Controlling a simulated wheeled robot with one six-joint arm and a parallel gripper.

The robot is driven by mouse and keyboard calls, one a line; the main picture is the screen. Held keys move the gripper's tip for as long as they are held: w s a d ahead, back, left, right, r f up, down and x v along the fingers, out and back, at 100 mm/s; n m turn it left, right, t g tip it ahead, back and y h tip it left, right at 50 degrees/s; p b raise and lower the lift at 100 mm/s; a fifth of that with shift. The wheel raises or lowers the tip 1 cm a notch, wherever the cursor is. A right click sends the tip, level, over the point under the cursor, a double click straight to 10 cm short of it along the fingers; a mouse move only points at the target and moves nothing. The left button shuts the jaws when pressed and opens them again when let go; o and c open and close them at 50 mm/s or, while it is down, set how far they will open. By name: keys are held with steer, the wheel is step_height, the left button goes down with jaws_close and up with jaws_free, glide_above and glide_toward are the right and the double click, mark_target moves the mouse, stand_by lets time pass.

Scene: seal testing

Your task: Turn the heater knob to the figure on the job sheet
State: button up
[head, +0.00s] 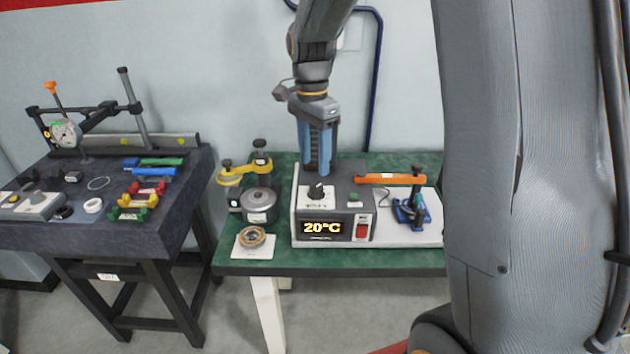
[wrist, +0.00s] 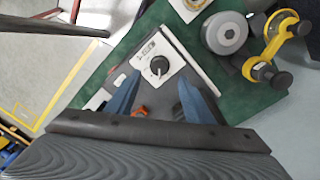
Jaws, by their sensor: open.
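The heater (head: 345,232) is a grey box on the green bench, with a lit display (head: 322,228) reading 20°C. Its black heater knob (head: 317,191) sits on a white dial plate on the sloping top. In the wrist view the knob (wrist: 159,66) lies beyond the fingertips, near the middle. My gripper (head: 319,168) points down with blue fingers, just above and behind the knob. The fingers are apart and empty in the wrist view (wrist: 157,92), and do not touch the knob. I cannot make out a job sheet; the dial figures are too small to read.
An orange arm (head: 390,179) and a blue clamp (head: 411,211) stand right of the knob. A grey round pot (head: 258,206) and a yellow clamp (head: 245,170) stand left. A red switch (head: 362,229) is on the heater front. A dark table (head: 60,235) with tools is further left.

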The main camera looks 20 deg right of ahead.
mark_target(316, 187)
steer(key=shift+s+f+p, duration=0.2)
steer(key=shift+f+p, duration=0.7)
steer(key=shift+f, duration=2.65)
steer(key=c, duration=1.1)
steer(key=shift+o, duration=0.2)
steer(key=n+p, duration=0.1)
steer(key=n, duration=0.2)
steer(key=shift+n, duration=2.3)
steer(key=shift+n+p, duration=0.3)
steer(key=o, duration=1.1)
steer(key=shift+c, duration=0.2)
